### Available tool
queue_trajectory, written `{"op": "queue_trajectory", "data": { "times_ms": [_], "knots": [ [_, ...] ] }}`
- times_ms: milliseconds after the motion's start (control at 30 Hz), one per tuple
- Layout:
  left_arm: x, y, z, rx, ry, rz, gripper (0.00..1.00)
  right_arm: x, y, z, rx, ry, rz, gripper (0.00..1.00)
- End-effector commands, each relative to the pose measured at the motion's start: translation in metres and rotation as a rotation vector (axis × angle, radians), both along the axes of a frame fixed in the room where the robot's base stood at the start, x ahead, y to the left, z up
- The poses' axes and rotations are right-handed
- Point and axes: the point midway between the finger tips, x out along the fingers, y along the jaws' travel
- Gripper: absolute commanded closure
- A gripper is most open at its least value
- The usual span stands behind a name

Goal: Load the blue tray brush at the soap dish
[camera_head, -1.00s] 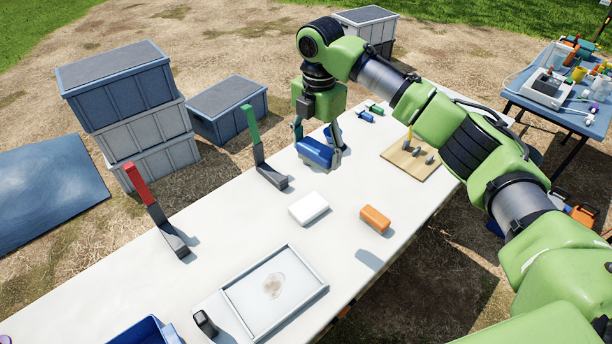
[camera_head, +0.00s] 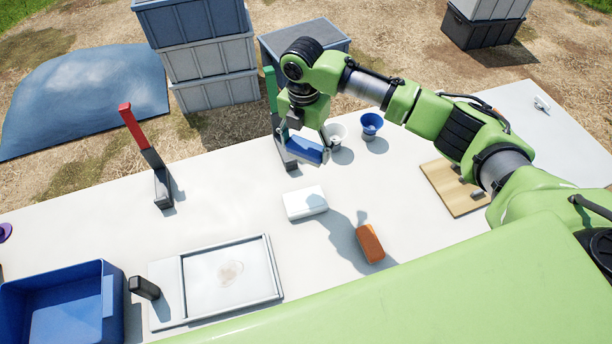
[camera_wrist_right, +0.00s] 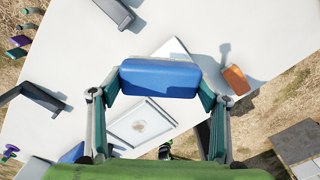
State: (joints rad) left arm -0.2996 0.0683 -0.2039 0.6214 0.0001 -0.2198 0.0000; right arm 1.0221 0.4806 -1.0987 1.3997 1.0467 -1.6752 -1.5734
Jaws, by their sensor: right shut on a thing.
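The blue tray brush (camera_head: 307,150) is a blue block with a pale lower edge. My right gripper (camera_head: 305,143) is shut on it and holds it above the table, beside the green-topped stand. In the right wrist view the blue brush (camera_wrist_right: 160,78) lies across between both fingertips of my right gripper (camera_wrist_right: 155,85). A white block (camera_head: 305,203), possibly the soap dish, rests on the table nearer than the brush. In the wrist view the white block (camera_wrist_right: 176,47) is partly hidden by the brush. My left gripper is not in view.
An orange-brown block (camera_head: 370,243) lies right of the white block. A shallow tray (camera_head: 276,268), a blue bin (camera_head: 113,310) and a red-topped stand (camera_head: 162,186) are at left. A green-topped stand (camera_head: 270,90), white cup (camera_head: 335,132) and blue cup (camera_head: 371,122) are close to the gripper.

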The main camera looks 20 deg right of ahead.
Motion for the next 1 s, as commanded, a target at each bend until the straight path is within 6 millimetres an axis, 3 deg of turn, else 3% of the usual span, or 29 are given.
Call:
{"op": "queue_trajectory", "data": {
  "times_ms": [33,200,567,1000],
  "knots": [
    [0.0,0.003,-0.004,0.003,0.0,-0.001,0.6,-0.013,0.003,-0.023,0.004,0.005,0.03,0.48],
    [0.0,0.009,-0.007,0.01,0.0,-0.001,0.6,-0.04,0.011,-0.061,0.014,0.004,0.095,0.48],
    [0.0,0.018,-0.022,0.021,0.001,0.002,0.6,-0.048,0.014,-0.085,0.019,0.001,0.115,0.48],
    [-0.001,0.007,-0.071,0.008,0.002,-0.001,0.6,-0.047,0.014,-0.126,0.019,0.001,0.115,0.48]
  ]
}}
